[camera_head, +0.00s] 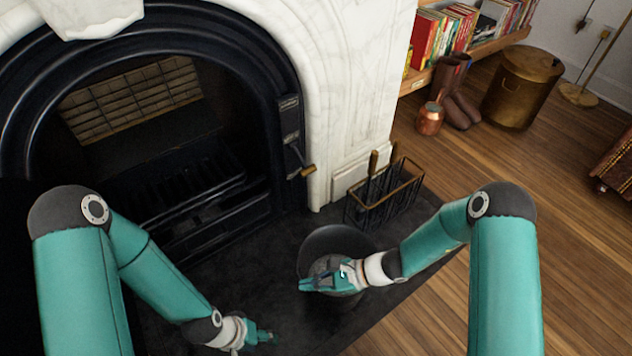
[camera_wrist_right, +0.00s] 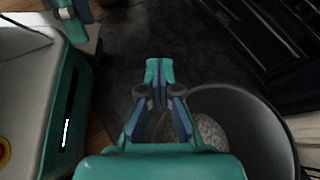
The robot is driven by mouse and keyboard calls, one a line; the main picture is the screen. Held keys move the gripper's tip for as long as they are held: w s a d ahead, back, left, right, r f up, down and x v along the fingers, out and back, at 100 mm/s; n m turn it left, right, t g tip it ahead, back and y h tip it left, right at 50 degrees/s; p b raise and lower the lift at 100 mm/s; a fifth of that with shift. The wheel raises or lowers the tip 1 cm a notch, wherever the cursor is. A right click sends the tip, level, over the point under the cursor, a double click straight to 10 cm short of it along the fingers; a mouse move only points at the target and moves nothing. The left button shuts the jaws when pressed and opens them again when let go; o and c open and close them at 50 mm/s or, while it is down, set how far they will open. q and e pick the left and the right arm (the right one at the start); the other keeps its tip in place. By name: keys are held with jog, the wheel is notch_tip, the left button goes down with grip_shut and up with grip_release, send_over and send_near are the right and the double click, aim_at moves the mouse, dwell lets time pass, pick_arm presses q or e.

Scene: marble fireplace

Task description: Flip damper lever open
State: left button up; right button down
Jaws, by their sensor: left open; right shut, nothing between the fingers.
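The damper lever (camera_head: 302,172) is on the right side of the black fireplace front, below small dark plates (camera_head: 290,120). Its brass-coloured handle sticks out low and to the right. My right gripper (camera_head: 303,285) is shut and empty over the dark bucket, well below and in front of the lever. Its closed fingertips also show in the right wrist view (camera_wrist_right: 160,70). My left gripper (camera_head: 272,338) is low over the dark hearth, left of the bucket and far from the lever. It is open, though its fingers look small in the head view. Neither gripper touches the lever.
The bucket (camera_head: 310,252) stands on the hearth (camera_head: 240,285) with grey contents; its rim shows in the wrist view (camera_wrist_right: 285,125). A wire rack (camera_head: 408,190) with upright tools stands right of the lever. White marble (camera_head: 345,80) surrounds the firebox.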

aim_at(300, 158)
jog(key=w+d+m+t+h, duration=0.1)
jog(key=w+d+m+t, duration=0.2)
jog(key=w, duration=0.9)
jog(key=w+d+r+m+t+h+b, duration=0.1)
jog(key=w+d+m+t, duration=0.3)
jog(key=w+m+t, duration=0.5)
jog(key=w+t, duration=0.2)
jog(key=w, duration=0.1)
jog(key=shift+w+r+t, duration=0.2)
jog(key=shift+r+t, duration=0.05)
jog(key=shift+t, duration=0.05)
jog(key=b+x, duration=0.5)
jog(key=x, duration=0.4)
jog(key=shift+w+a, duration=0.25)
jog(key=shift+a, duration=0.05)
